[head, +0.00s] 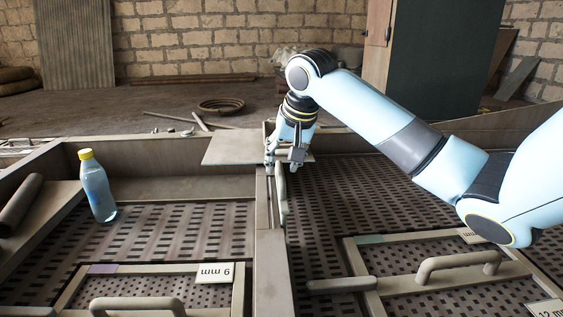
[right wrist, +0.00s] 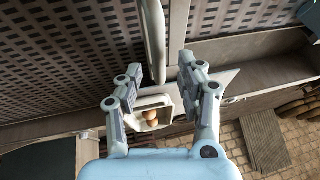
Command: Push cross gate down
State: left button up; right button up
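A flat pale panel (head: 232,148), which may be the cross gate, lies across the far end of the central divider. A long rounded bar (head: 281,195) runs along the divider's right side; it also shows in the right wrist view (right wrist: 153,42). My right gripper (head: 284,162) points down at the divider's far end, by the panel's right part. In the right wrist view my right gripper (right wrist: 160,68) has its fingers apart, with the bar's end showing between them. I cannot tell whether it touches anything. My left gripper is not in view.
A bottle with a yellow cap (head: 97,186) stands in the left bay. Framed screens with handles lie in front, left (head: 137,304) and right (head: 458,264). A small tray (right wrist: 166,106) holds round brown things. A wooden divider (head: 270,250) separates the perforated beds.

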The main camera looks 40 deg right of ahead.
jog(key=shift+x, duration=0.75)
jog(key=shift+s, duration=0.1)
grip_shut()
